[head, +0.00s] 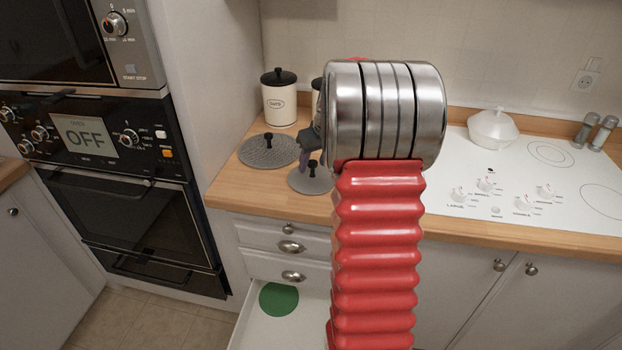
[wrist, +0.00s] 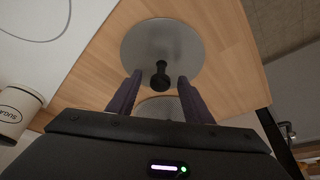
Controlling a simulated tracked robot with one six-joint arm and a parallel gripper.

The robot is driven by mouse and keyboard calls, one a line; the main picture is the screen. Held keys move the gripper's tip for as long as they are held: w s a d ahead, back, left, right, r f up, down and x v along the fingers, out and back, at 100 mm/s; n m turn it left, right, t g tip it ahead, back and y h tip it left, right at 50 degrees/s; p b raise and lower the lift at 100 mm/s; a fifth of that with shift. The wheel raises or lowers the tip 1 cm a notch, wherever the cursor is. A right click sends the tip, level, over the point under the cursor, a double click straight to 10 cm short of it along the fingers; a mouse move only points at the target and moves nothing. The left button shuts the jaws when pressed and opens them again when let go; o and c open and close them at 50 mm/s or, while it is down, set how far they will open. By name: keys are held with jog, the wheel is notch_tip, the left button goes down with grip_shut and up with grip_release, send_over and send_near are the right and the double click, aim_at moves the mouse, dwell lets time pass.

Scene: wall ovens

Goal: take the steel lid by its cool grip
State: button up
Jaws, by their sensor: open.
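The steel lid, a smooth grey disc, lies on the wooden counter in the head view (head: 311,182) and the wrist view (wrist: 162,42). Its upright black knob (wrist: 160,76) shows between my fingertips in the wrist view. My gripper (wrist: 158,80) is open, with dark purple fingers on either side of the knob in the picture. I cannot tell whether they are down at its height. In the head view my gripper (head: 305,162) is partly hidden behind my arm, just above the lid. Nothing is held.
A larger speckled lid (head: 268,151) with a black knob lies just left. An oats canister (head: 280,105) stands behind; a sugar canister (wrist: 14,113) is beside my gripper. The white hob (head: 520,165) lies right, bearing a white pot (head: 492,129). Below, an open drawer holds a green disc (head: 279,299).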

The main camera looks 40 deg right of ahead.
jog(key=shift+x, duration=0.8)
jog(key=shift+c, duration=0.4)
grip_shut()
